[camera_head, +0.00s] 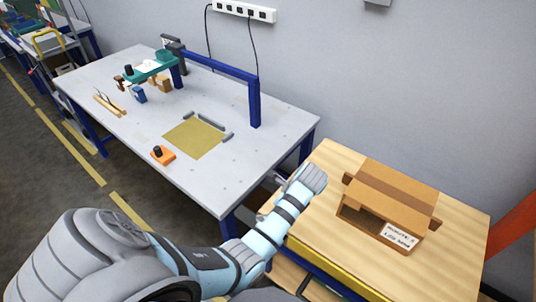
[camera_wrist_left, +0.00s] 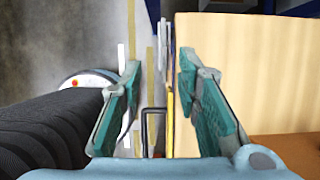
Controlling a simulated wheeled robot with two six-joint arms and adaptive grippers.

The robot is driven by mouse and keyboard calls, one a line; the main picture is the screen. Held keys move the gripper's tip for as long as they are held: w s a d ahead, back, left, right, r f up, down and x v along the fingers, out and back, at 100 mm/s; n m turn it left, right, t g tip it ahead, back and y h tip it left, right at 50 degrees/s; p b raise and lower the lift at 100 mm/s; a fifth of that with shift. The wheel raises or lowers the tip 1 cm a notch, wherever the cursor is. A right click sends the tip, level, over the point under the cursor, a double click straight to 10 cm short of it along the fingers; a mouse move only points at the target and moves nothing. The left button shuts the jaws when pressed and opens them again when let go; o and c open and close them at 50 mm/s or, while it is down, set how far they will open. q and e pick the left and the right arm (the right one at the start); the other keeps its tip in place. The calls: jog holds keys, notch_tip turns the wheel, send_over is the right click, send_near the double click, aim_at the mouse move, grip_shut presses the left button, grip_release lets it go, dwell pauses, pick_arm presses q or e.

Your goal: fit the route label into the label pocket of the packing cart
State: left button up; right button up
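The packing cart (camera_head: 455,225) stands at the right with a pale wooden top and a yellow front edge. A white label (camera_head: 400,236) with black print, its first line seeming to read ROUTE, lies against the front right of a brown cardboard box on the cart. My left gripper (camera_head: 277,192) is at the cart's left edge, partly hidden by my wrist. In the left wrist view, its teal-padded fingers (camera_wrist_left: 160,65) are apart, with the cart's edge and a thin yellow strip (camera_wrist_left: 171,120) showing between them. I cannot make out a label pocket. My right gripper is out of view.
The brown cardboard box (camera_head: 385,190) occupies the middle of the cart top. A grey workbench (camera_head: 235,165) with a blue frame, a yellow mat (camera_head: 195,139) and an orange block (camera_head: 163,156) stands to the left. A dark wire loop (camera_wrist_left: 153,113) shows below the gripper.

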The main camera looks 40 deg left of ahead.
pick_arm(q)
jog(key=x, duration=0.3)
jog(key=b+x, duration=0.1)
jog(key=x, duration=0.1)
jog(key=b+x, duration=0.1)
jog(key=x, duration=0.2)
jog(key=shift+w+a+f, duration=0.2)
jog(key=shift+w+f, duration=0.05)
jog(key=shift+w, duration=0.05)
jog(key=shift+r, duration=0.1)
grip_shut()
